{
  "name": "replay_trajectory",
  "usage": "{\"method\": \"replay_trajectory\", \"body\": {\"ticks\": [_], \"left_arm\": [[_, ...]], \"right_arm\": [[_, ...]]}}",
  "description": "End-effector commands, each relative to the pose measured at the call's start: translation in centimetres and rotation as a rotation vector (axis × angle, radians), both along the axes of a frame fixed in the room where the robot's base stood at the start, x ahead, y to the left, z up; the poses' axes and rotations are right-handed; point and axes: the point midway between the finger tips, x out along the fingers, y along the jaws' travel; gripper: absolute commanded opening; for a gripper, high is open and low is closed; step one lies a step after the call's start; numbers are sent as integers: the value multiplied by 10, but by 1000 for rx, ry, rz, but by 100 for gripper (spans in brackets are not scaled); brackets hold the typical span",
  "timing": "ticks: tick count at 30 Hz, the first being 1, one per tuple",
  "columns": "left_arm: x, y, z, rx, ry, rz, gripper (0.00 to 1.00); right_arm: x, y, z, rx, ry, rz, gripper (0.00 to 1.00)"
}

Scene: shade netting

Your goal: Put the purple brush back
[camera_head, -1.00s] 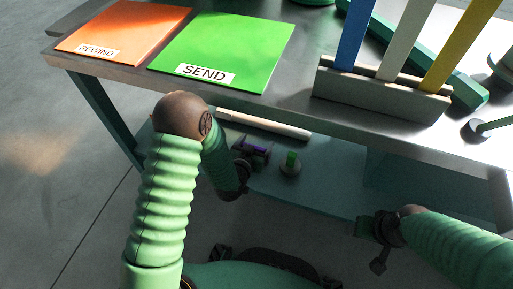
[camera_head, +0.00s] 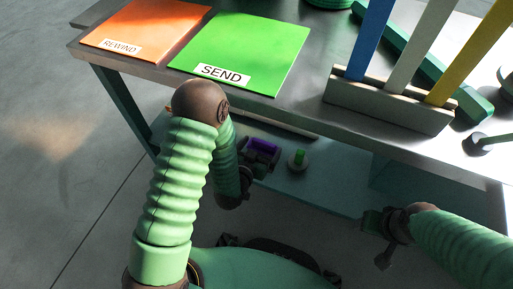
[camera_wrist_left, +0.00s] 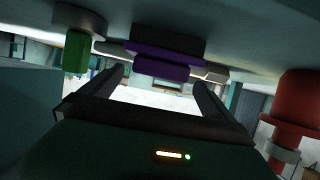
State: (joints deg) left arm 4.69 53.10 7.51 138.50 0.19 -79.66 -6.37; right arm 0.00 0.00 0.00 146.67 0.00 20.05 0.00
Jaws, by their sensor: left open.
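The purple brush (camera_head: 263,146), a purple piece with a dark part, is on the lower shelf under the table, partly hidden by my left gripper. My left gripper (camera_head: 252,170) is just in front of it, low by the shelf's near edge. In the left wrist view the purple brush (camera_wrist_left: 165,66) is beyond and between the two fingers of my open left gripper (camera_wrist_left: 160,90). Nothing is held between them; whether they touch the brush I cannot tell. My right gripper (camera_head: 374,225) is at the right, away from the brush; its jaws are unclear.
A round piece with a green peg (camera_head: 298,160) stands right of the brush on the lower shelf (camera_head: 330,190). The tabletop above holds an orange REWIND sheet (camera_head: 150,22), a green SEND sheet (camera_head: 250,45) and a rack (camera_head: 390,105) with upright slats.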

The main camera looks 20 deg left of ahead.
Motion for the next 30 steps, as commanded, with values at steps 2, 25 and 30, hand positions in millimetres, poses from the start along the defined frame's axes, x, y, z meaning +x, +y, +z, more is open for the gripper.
{"method": "replay_trajectory", "body": {"ticks": [2, 25, 30], "left_arm": [[-20, 0, 13, 0, 6, -1, 100], [-129, 20, 85, 27, 784, 13, 100], [-172, 23, 107, 18, 940, 30, 100]], "right_arm": [[0, 0, 19, 0, 0, 0, 63], [0, 0, 33, 0, 0, 0, 63], [0, 0, 33, 0, 0, 0, 63]]}}
